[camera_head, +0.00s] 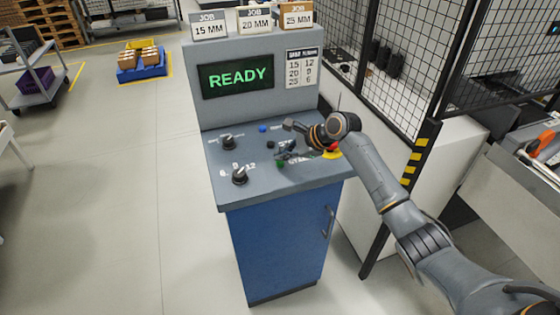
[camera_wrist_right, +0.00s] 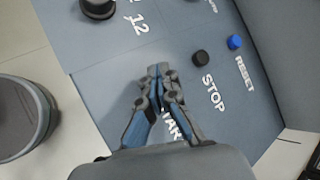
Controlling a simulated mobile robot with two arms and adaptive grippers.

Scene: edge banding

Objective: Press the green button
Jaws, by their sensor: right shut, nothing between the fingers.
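The control panel (camera_head: 225,190) is a grey sloped desk on a blue cabinet. A small green button (camera_head: 280,164) shows beside the partly covered START label in the head view. My right gripper (camera_head: 287,158) reaches in from the right over this part of the panel, its fingers shut and empty. In the wrist view the fingertips of the right gripper (camera_wrist_right: 158,72) lie over the panel by the START label (camera_wrist_right: 171,124), and the green button is hidden. I cannot tell whether the fingertips touch it. My left gripper is not in view.
A black button (camera_wrist_right: 200,58) by STOP and a blue RESET button (camera_wrist_right: 235,42) are close by. Black knobs (camera_head: 239,176) sit at left. A red-and-yellow button (camera_head: 332,153) is partly behind my arm. The screen (camera_head: 236,76) reads READY. A mesh fence (camera_head: 400,60) stands at right.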

